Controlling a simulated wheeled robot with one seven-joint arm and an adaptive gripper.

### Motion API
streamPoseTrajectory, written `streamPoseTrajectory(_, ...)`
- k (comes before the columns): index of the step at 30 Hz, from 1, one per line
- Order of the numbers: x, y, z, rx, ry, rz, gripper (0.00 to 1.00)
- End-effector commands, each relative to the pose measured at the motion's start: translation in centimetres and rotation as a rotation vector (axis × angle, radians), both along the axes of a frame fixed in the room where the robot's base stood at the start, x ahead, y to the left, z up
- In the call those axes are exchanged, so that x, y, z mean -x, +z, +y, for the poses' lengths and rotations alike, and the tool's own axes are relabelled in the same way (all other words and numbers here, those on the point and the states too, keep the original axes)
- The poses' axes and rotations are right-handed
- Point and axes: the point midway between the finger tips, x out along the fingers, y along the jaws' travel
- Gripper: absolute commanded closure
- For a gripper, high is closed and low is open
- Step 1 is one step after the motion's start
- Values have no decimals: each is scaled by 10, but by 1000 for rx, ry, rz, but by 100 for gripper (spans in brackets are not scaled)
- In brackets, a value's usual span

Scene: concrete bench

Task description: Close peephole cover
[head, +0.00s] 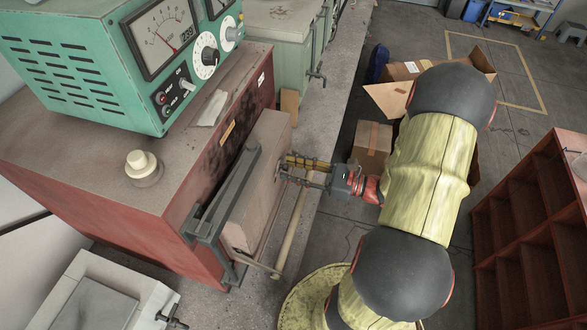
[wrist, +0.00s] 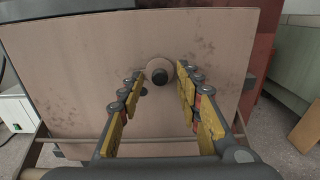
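The beige furnace door (head: 258,185) stands on the front of the red furnace (head: 110,185). In the wrist view the door's flat face (wrist: 90,70) fills most of the picture. A small round dark-tipped piece (wrist: 158,74), apparently the peephole cover, sticks out from the face. A small dark spot, possibly the peephole, shows just below and left of it. My gripper (wrist: 158,88) is open, with its yellow-padded fingers on either side of the round piece. I cannot tell whether they touch it. In the head view my gripper (head: 296,170) is at the door face.
A green meter box (head: 100,75) and a white knob (head: 143,165) sit on the furnace. A horizontal bar (head: 290,235) runs in front of the door. Cardboard boxes (head: 372,140) and a red shelf (head: 530,240) stand to the right. Some floor between them is clear.

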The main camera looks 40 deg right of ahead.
Motion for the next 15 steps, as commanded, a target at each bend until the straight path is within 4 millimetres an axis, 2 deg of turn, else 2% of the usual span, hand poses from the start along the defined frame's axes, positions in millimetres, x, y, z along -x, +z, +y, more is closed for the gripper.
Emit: streamPoseTrajectory(15,0,0,0,0,0,0,92)
